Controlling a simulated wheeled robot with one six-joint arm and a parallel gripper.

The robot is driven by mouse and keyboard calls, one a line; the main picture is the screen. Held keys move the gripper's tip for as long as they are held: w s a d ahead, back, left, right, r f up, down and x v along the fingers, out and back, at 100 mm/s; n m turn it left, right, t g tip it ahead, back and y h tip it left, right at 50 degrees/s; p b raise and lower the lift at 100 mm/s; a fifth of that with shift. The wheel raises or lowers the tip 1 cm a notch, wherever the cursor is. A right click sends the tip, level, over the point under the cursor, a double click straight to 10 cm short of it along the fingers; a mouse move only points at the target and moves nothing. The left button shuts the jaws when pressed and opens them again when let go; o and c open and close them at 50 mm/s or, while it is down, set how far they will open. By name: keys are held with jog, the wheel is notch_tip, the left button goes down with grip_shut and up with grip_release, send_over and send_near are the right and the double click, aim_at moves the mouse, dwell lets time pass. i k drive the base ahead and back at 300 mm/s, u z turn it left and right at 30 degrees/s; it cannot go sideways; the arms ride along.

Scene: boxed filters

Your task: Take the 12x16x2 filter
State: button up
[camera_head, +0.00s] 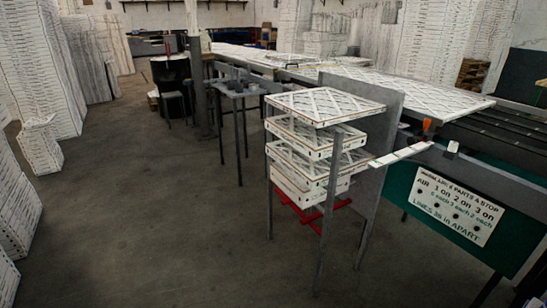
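Several white-framed filters with diagonal lattice faces are stacked at the centre right. The top filter (326,104) lies flat, and more stacked filters (305,160) sit below it with their edges slightly out of line. They are within a grey metal stand (269,205) with upright legs. No size marking can be read, so I cannot tell which one is the 12x16x2 filter. My gripper is not in view.
A long table (220,75) covered with lattice panels (390,85) runs behind the stand. A white sign (452,205) hangs on a green panel (400,188) at right. Tall white stacks (40,60) line the left. The concrete floor (140,215) at centre left is clear.

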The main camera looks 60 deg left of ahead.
aim_at(317, 145)
jog(key=k, duration=0.1)
jog(key=u, duration=2.9)
jog(key=i, duration=0.75)
jog(key=z, duration=1.4)
